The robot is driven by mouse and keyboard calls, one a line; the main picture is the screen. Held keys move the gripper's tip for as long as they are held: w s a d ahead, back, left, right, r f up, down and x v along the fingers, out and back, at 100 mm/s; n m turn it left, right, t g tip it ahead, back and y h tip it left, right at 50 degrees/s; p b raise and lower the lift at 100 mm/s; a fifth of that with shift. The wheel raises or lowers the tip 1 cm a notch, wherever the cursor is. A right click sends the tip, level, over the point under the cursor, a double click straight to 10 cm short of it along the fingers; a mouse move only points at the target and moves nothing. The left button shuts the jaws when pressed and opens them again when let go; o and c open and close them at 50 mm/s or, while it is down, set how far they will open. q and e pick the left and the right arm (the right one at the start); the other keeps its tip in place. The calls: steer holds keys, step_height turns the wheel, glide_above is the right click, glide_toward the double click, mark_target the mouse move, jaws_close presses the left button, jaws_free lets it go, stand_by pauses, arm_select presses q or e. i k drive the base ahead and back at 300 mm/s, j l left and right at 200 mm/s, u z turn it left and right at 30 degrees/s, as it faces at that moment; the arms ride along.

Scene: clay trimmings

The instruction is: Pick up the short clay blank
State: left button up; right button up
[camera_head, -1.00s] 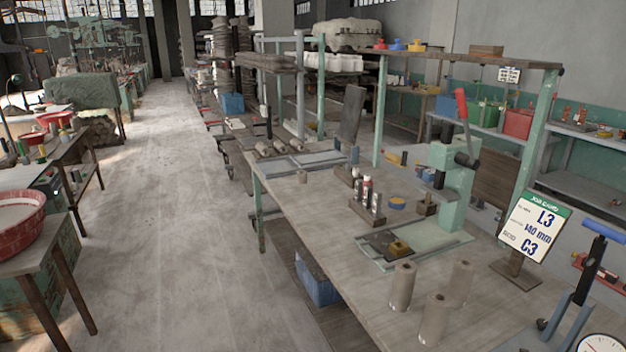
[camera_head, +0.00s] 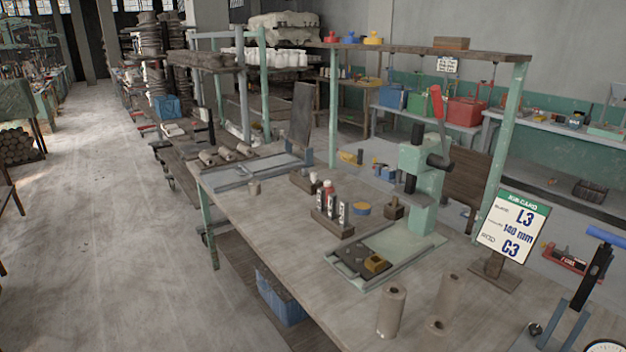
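Two upright grey-brown clay cylinders, a left one (camera_head: 391,312) and a right one (camera_head: 446,303), stand at the near end of the workbench (camera_head: 300,265). Several clay rolls (camera_head: 228,154) lie at the far end. Neither of my grippers is in view.
A green press (camera_head: 424,190) with a red lever stands at the bench's right side. A plate fixture (camera_head: 375,262), a bottle rack (camera_head: 331,220) and a job card (camera_head: 512,228) reading L3, 140 mm, C3 stand on the bench. The aisle floor (camera_head: 100,230) at left is clear.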

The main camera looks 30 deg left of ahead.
mark_target(254, 186)
steer(key=i+j+z, duration=0.15)
steer(key=j+z, duration=0.15)
steer(key=j, duration=0.95)
steer(key=j+z, duration=0.3)
steer(key=j, duration=0.95)
steer(key=i, duration=0.05)
